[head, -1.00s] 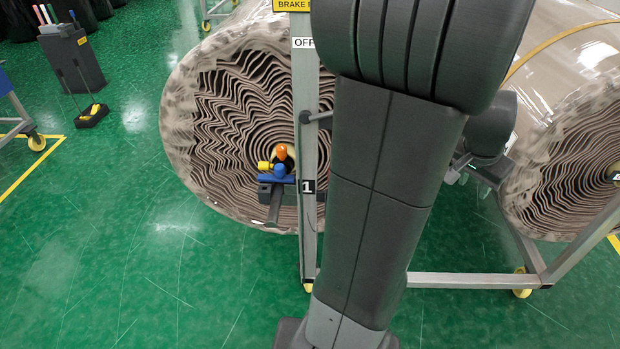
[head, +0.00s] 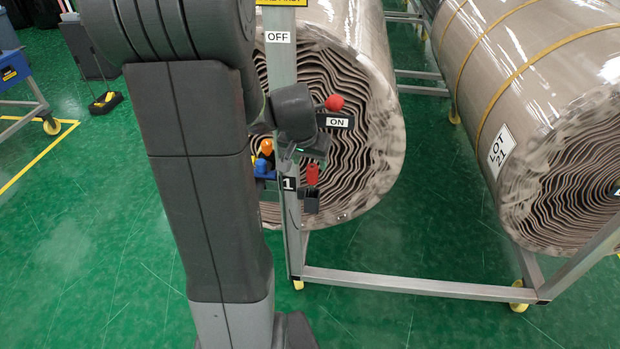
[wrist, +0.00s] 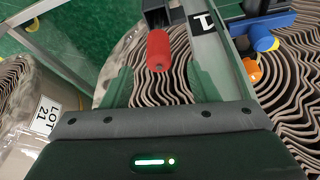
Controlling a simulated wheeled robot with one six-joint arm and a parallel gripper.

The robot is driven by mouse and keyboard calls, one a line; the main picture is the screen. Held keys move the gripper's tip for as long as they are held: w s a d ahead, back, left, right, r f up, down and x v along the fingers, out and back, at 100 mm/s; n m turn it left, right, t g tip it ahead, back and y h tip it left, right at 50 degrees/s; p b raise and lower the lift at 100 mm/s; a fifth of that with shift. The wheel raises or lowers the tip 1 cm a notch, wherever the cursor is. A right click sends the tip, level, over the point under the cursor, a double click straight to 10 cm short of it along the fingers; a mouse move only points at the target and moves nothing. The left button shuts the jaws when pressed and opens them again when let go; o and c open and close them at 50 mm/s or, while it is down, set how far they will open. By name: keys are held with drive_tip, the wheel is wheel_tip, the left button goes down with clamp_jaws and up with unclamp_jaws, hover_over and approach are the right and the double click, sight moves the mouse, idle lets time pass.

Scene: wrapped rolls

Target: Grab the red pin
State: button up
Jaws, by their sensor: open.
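The red pin (head: 312,175) stands upright in a black holder (head: 311,201) just right of the post marked 1 in the head view. My gripper (head: 306,148) is open and empty, close above the pin in the head view. In the wrist view its green fingers (wrist: 172,72) are spread, with the post behind the right one. I cannot tell whether the fingertips reach level with the pin.
The metal post (head: 288,235) stands left of the pin. Blue (head: 262,169) and orange (head: 266,147) pieces sit beyond it. A red-knobbed lever (head: 334,103) marked ON is above. The wrapped roll's end (head: 375,150) lies behind. Green floor is clear in front.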

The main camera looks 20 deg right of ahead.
sight(312, 167)
drive_tip(key=shift+x, duration=3.55)
drive_tip(key=shift+d, duration=0.15)
drive_tip(key=shift+r, duration=0.1)
drive_tip(key=c, duration=1.1)
drive_tip(key=shift+r, duration=0.1)
